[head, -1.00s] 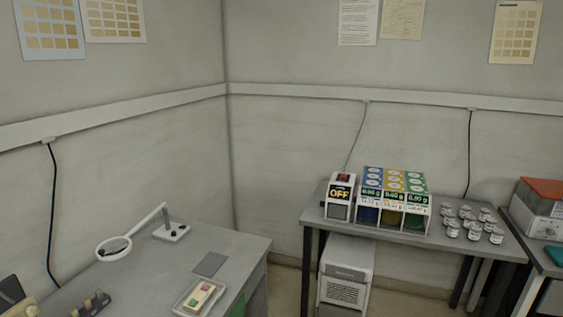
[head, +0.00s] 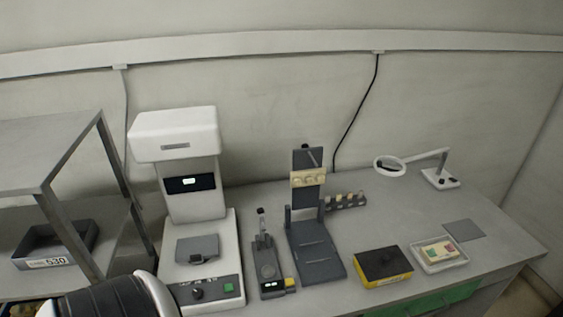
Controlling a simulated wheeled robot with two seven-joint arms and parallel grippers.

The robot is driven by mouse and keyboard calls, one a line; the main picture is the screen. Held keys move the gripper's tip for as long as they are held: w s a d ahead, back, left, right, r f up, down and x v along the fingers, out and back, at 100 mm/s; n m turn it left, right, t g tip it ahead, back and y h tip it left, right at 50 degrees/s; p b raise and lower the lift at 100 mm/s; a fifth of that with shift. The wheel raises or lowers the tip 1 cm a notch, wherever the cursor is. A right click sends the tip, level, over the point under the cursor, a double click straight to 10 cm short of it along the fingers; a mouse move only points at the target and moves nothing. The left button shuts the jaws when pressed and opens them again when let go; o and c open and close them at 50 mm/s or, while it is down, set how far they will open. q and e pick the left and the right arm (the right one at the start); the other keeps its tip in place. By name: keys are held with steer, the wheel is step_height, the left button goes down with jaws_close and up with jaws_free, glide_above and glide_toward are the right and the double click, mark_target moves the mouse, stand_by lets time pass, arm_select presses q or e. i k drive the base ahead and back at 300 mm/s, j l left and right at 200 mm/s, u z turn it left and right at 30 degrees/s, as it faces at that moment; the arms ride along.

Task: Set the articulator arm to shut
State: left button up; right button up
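The articulator stands on the grey bench in the head view, right of its middle. Its flat dark grey base (head: 318,263) lies on the bench top. Its upper arm (head: 307,160) stands upright at the rear, raised away from the base, with a cream block (head: 308,178) on its front face. Neither of my grippers is in view. Only a black and white link of my own arm shows at the lower left.
A white machine (head: 190,200) and a small dark device (head: 267,265) stand left of the articulator. A yellow and black box (head: 383,266), a tray (head: 440,266) and a magnifier lamp (head: 390,166) are to the right. A shelf rack (head: 60,150) stands far left.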

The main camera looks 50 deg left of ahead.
mark_target(307, 174)
steer(key=u, duration=1.25)
